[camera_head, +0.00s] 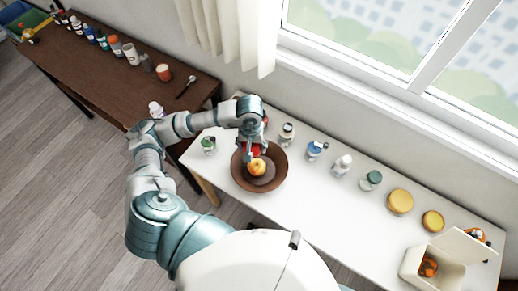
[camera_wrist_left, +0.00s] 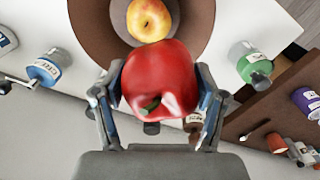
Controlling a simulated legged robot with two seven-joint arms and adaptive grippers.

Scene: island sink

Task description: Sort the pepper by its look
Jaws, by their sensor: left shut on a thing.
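A glossy red pepper (camera_wrist_left: 160,80) with a green stem is between the two fingers of my left gripper (camera_head: 254,150), which is shut on it. In the left wrist view the fingers touch its left and right sides. In the head view the pepper is mostly hidden by the gripper. It is held over the far side of a brown bowl (camera_head: 241,177), whose rim also shows in the left wrist view (camera_wrist_left: 88,25). A yellow-orange fruit (camera_head: 257,166) lies in the bowl; it also shows in the left wrist view (camera_wrist_left: 149,19). My right gripper is not in view.
Several small jars, including a blue-lidded one (camera_head: 316,151), and two yellow-lidded containers (camera_head: 399,201) line the white table's window side. A pale open box (camera_head: 412,268) holding something orange stands at the right. A dark table (camera_head: 110,85) with bottles is at left. The white table's middle is clear.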

